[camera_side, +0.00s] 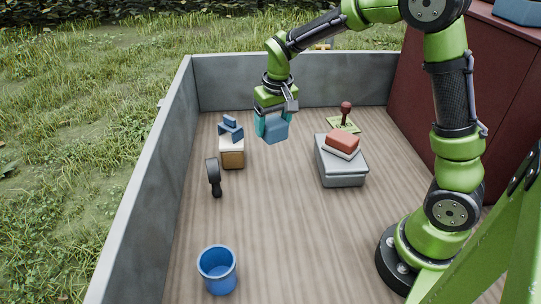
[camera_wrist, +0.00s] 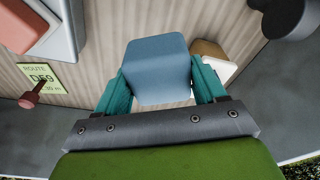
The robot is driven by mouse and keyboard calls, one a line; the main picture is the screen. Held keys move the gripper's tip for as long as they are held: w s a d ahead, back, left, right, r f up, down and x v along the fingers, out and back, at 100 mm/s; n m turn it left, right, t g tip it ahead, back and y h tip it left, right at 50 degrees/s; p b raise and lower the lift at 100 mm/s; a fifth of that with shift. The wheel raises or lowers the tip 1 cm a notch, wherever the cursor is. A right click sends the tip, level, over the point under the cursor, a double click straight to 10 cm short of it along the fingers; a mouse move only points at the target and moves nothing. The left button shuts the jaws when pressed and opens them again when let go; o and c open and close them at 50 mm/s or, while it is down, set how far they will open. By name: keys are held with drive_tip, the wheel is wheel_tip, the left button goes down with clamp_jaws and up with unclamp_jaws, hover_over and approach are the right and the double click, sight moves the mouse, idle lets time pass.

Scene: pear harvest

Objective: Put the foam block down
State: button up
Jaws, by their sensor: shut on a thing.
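My gripper (camera_side: 273,124) has teal fingers and is shut on a blue-grey foam block (camera_side: 276,132), in the middle back of the side view. The block appears to be held above the wooden floor (camera_side: 265,205); the exact gap cannot be told. It hangs between a small box at the left and a grey case at the right.
The tan and white box (camera_side: 232,158) carries blue pieces (camera_side: 230,129). The grey case (camera_side: 342,176) carries a red-topped block (camera_side: 342,142). A red-knobbed thing (camera_side: 346,110) stands on a green card. The middle floor is clear.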

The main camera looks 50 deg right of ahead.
drive_tip(key=s+a+f+n+y, duration=0.2)
drive_tip(key=s+a+f+n, duration=0.2)
drive_tip(key=s+a+n, duration=0.8)
drive_tip(key=shift+n+g, duration=0.3)
drive_tip(key=shift+n, duration=0.1)
drive_tip(key=f, duration=0.2)
drive_tip(key=w+d+f, duration=0.1)
drive_tip(key=f, duration=0.2)
drive_tip(key=d+f, duration=0.1)
drive_tip(key=f, duration=0.1)
drive_tip(key=shift+w+d+f, duration=0.15)
drive_tip(key=shift+f, duration=0.1)
drive_tip(key=o, duration=1)
drive_tip(key=shift+f, duration=0.1)
